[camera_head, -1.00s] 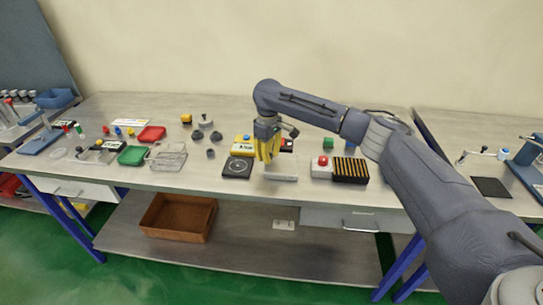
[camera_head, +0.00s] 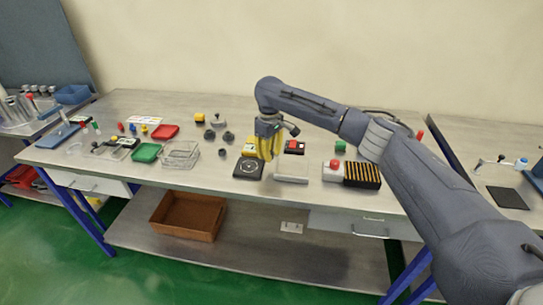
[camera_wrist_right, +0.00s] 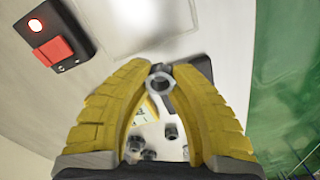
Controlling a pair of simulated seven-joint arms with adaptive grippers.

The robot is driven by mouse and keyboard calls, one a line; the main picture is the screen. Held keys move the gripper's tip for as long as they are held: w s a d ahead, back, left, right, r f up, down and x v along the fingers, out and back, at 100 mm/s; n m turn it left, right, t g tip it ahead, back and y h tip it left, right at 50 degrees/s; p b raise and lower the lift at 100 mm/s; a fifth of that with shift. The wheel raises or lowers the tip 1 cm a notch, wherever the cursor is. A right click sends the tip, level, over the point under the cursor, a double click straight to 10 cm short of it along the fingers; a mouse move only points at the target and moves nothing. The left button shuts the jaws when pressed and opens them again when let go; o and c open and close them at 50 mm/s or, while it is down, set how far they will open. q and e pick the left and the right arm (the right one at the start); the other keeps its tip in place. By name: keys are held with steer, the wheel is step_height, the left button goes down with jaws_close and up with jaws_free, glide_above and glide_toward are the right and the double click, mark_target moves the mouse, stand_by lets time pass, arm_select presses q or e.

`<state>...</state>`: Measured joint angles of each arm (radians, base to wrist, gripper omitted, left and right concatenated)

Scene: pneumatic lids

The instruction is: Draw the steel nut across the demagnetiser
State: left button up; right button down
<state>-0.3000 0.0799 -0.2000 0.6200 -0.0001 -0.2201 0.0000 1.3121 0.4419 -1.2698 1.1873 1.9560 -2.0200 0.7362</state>
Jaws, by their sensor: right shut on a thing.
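My right gripper (camera_head: 267,158) is shut on a steel nut (camera_wrist_right: 159,80), held between the two yellow fingertips (camera_wrist_right: 162,68) in the right wrist view. In the head view the fingers hide the nut. The gripper hangs low over the bench, between a black square plate with a ring mark (camera_head: 248,168) and a pale flat plate (camera_head: 291,172). Behind it to the right is a black box with a red switch (camera_head: 295,147); its lamp is lit in the wrist view (camera_wrist_right: 36,25). I cannot tell which of these is the demagnetiser. My left gripper is not in view.
A yellow labelled block (camera_head: 249,147) stands close behind the gripper. Right of the pale plate are a red-button box (camera_head: 333,168) and a black slotted block (camera_head: 362,174). Several dark pots, red and green trays (camera_head: 146,153) and a clear basket (camera_head: 181,154) lie left.

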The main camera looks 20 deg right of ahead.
steer(key=shift+w+a+r, duration=0.15)
steer(key=shift+a+r, duration=0.2)
steer(key=shift+r, duration=1.9)
steer(key=shift+r, duration=0.25)
